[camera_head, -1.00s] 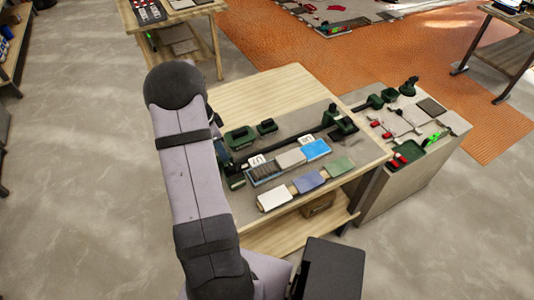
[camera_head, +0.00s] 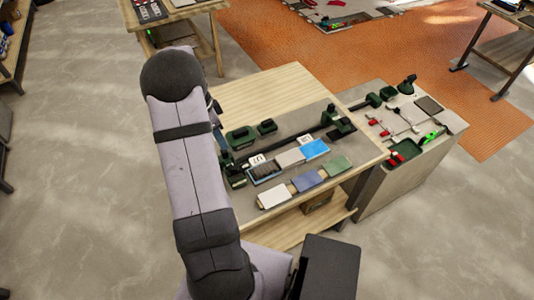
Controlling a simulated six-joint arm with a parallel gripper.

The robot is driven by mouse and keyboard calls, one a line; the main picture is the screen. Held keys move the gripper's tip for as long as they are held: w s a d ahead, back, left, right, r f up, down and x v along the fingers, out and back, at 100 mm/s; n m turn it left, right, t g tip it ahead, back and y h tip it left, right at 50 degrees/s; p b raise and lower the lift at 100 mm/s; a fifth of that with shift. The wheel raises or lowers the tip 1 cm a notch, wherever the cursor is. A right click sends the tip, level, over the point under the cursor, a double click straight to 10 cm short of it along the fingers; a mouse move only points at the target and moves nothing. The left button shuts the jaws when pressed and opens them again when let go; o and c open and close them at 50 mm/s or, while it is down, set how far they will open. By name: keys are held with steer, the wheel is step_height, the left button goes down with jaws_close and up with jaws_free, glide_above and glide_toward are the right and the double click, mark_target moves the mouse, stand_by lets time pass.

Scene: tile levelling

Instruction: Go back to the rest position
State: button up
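My arm rises from the bottom of the head view and covers the left part of the wooden workbench (camera_head: 260,93). My gripper is hidden behind the arm, so its fingers do not show. On the bench's grey mat lie a white tile (camera_head: 273,197), a blue-violet tile (camera_head: 306,181) and a green tile (camera_head: 337,165) in a front row. Behind them are a dark ribbed piece (camera_head: 264,171), a grey tile (camera_head: 291,158) and a bright blue tile (camera_head: 316,149). I cannot tell whether the gripper holds anything.
Dark green holders (camera_head: 240,137) stand behind the tiles. A grey side cabinet (camera_head: 395,195) at the right carries a green tray (camera_head: 404,152) and several small tools. Another wooden table (camera_head: 185,10) stands at the back left. The grey floor at the left is clear.

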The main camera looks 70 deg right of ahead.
steer(key=w+a+r+n, duration=0.2)
steer(key=w+a+n, duration=0.15)
steer(key=a, duration=0.45)
steer(key=w+a+r+n+t, duration=0.1)
steer(key=w+a+n, duration=0.2)
steer(key=a+n, duration=0.3)
steer(key=w+a+r+n, duration=0.2)
steer(key=w+a+n, duration=0.1)
steer(key=a, duration=0.6)
steer(key=s+a+n, duration=0.4)
steer(key=a+n, duration=0.3)
steer(key=a, duration=0.2)
steer(key=s+a+n+y, duration=0.1)
steer(key=s+a+n, duration=0.3)
steer(key=a+n, duration=0.3)
steer(key=shift+s+a+t+y, duration=0.3)
steer(key=shift+s+a, duration=0.05)
steer(key=shift+a, duration=1.35)
steer(key=shift+n, duration=0.25)
